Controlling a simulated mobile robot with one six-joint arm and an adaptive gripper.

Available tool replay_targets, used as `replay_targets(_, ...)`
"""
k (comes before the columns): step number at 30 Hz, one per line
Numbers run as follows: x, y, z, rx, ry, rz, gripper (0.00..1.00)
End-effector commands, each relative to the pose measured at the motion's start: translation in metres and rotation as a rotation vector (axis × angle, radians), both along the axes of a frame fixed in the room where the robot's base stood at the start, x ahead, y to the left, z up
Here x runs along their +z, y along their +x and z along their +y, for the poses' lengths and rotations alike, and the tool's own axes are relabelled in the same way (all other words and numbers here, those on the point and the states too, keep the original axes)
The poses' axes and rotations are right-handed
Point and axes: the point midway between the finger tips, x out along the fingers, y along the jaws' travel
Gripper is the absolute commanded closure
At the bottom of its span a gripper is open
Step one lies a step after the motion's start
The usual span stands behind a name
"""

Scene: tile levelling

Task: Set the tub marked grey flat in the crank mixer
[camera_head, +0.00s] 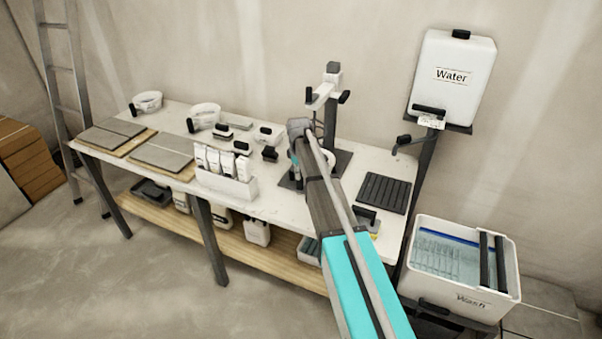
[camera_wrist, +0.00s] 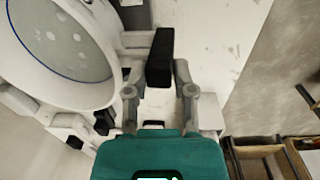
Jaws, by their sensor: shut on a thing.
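My gripper (camera_wrist: 158,80) is shut on the black handle (camera_wrist: 160,58) of a white round tub (camera_wrist: 68,45). In the wrist view the tub lies at upper left, with a blue line around its inner wall and pale, blotchy grey contents. No marking can be read on it. In the head view my arm hides most of the gripper and tub. The crank mixer (camera_head: 331,92) stands behind the arm on a dark base, with a white head and black knobs. I cannot tell whether the tub touches its base.
Two other white tubs (camera_head: 147,101) (camera_head: 204,115) stand at the bench's left and centre-left. Grey tiles (camera_head: 162,151), a white box of packets (camera_head: 228,184) and a black ribbed mat (camera_head: 384,193) lie on the bench. A water tank (camera_head: 452,95) and wash bin (camera_head: 460,290) are right.

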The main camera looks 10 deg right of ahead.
Motion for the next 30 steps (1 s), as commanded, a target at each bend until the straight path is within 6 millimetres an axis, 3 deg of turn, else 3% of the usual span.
replay_targets(30, -0.0101, 0.0002, -0.0008, -0.001, -0.001, -0.001, 1.0)
